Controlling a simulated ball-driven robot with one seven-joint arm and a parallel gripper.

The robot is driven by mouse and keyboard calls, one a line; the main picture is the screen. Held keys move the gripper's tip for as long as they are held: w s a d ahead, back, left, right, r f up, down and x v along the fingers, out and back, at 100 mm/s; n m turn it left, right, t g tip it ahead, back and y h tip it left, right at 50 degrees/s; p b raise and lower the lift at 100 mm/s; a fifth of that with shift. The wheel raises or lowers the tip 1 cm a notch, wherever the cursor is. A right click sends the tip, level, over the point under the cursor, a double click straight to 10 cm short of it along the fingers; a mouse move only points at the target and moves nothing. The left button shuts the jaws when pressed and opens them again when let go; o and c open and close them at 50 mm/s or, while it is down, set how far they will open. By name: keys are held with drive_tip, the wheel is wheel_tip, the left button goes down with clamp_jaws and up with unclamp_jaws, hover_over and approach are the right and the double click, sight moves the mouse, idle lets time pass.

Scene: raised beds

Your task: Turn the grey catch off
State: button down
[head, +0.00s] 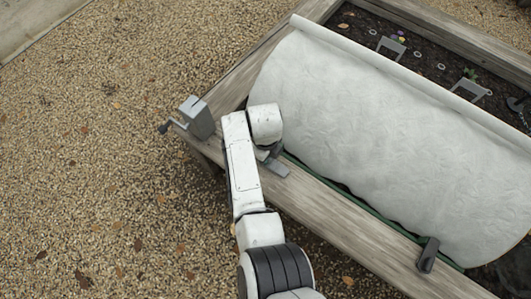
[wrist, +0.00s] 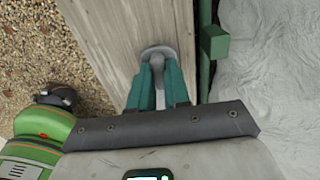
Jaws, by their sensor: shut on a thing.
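The grey catch (wrist: 158,52) sits on the wooden edge of the raised bed. In the wrist view its rounded head shows just beyond the fingertips, and its lower part lies between them. My gripper (wrist: 159,74), with teal fingers, is shut on it. In the head view a flat grey piece (head: 275,168) shows on the front board beside the end of my arm, which hides most of the fingers. I cannot tell from these frames how far the catch is turned.
A white fleece cover (head: 370,120) lies over the bed, with a green rail (wrist: 214,40) along its edge. A dark catch (head: 428,255) is farther right on the board. A grey box with a crank (head: 195,118) stands at the left corner. Gravel (head: 90,170) on the left is open.

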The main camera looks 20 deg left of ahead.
drive_tip(key=shift+d, duration=0.1)
idle(0.3)
drive_tip(key=c, duration=1.1)
unclamp_jaws()
wheel_tip(320, 180, up, 11)
drive_tip(key=p, duration=0.4)
drive_tip(key=shift+f, duration=0.15)
